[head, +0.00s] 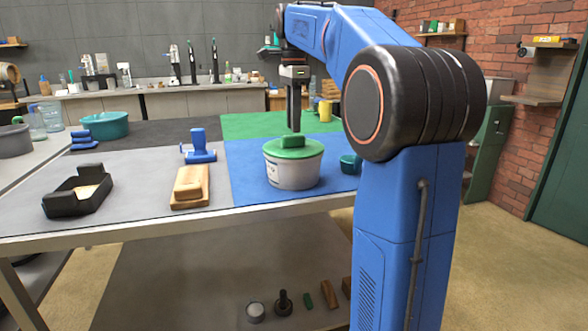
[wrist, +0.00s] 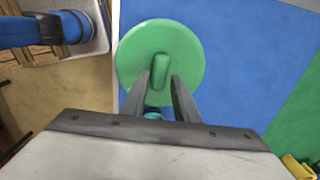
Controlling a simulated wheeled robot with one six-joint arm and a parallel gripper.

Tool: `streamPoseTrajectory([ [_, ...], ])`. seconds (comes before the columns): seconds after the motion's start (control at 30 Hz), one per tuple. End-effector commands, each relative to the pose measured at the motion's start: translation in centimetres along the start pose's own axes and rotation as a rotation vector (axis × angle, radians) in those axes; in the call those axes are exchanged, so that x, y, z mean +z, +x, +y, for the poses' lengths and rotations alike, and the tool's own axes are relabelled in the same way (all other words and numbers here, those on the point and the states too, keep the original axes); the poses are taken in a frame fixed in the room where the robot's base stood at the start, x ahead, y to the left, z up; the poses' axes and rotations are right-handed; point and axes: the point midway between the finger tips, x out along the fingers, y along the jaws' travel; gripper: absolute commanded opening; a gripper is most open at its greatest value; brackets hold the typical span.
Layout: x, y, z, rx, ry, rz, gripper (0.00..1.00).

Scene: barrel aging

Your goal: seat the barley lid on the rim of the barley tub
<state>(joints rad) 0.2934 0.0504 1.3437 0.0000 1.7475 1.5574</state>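The barley tub (head: 291,174) is a white round tub with a label, standing on the blue mat at the front of the table. The green barley lid (head: 294,149) lies over its top and looks level; its raised handle (head: 292,141) points up. In the wrist view the round lid (wrist: 190,50) hides the tub. My gripper (head: 294,131) points straight down just above the handle. In the wrist view my gripper (wrist: 162,74) is open, with one finger on each side of the handle and gaps showing. Whether the fingertips reach down beside the handle is unclear.
A teal cup (head: 349,163) stands right of the tub, partly behind my arm. A wooden block (head: 190,187), a black tray (head: 77,191) and a blue stand (head: 198,150) are to the left. A yellow mug (head: 325,111) is on the green mat (head: 250,125) behind.

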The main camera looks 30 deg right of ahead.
Motion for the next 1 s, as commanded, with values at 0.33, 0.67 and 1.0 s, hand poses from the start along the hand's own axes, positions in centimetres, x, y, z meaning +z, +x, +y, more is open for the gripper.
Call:
streamPoseTrajectory([
  [0.33,0.0,-0.11,0.0,0.0,0.0,0.0,0.39],
  [0.67,0.0,-0.1,0.0,0.0,0.0,0.0,0.33],
  [1.0,0.0,-0.26,-0.01,0.0,0.0,0.0,0.27],
])
